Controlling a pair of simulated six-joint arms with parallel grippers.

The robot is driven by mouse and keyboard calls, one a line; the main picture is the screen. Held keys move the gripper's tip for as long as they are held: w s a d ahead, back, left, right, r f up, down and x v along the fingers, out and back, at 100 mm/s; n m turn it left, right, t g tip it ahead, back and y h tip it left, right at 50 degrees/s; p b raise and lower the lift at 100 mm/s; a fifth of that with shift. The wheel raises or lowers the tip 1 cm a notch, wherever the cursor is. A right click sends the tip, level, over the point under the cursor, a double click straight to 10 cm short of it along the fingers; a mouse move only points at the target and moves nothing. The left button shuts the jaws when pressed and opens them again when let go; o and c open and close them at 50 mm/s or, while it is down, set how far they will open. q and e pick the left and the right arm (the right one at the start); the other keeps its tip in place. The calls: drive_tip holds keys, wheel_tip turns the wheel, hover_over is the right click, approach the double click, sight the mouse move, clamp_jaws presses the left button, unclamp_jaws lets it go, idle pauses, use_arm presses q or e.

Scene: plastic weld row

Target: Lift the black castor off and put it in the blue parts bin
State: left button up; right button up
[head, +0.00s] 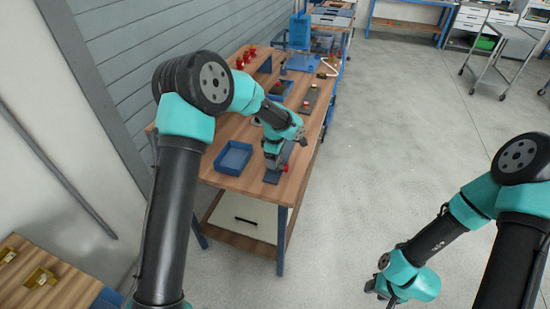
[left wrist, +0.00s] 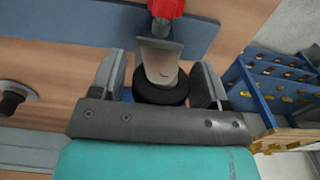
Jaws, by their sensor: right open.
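A black castor (left wrist: 160,92) with a grey upper part stands between the fingers of my left gripper (left wrist: 158,88) in the left wrist view. A narrow gap shows beside the left finger, so the jaws look open around it; contact at the right finger is unclear. In the head view my left gripper (head: 272,160) is low over the bench's near end and hides the castor. The blue parts bin (head: 233,158) stands just left of it and looks empty. My right gripper (head: 385,291) is open and empty over the floor.
A blue-grey plate (left wrist: 100,22) and a red knob (left wrist: 165,8) lie close to the castor. A dark round part (left wrist: 14,102) is on the wooden bench. Another blue tray (head: 282,88) and red parts (head: 243,58) are farther back.

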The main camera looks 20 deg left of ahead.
use_arm(q)
drive_tip(key=c, duration=0.9)
drive_tip(key=shift+r, duration=0.15)
drive_tip(key=shift+r, duration=0.25)
wheel_tip(320, 180, up, 3)
drive_tip(key=shift+f, duration=0.2)
drive_tip(key=s+d, duration=0.1)
drive_tip(key=s, duration=0.4)
drive_tip(key=s+d+r, duration=0.1)
drive_tip(key=s+d, duration=0.1)
drive_tip(key=s, duration=0.3)
drive_tip(key=s+d, duration=0.1)
drive_tip(key=s, duration=0.4)
drive_tip(key=shift+s+d+r, duration=0.2)
drive_tip(key=shift+d+r, duration=0.05)
drive_tip(key=shift+r, duration=0.05)
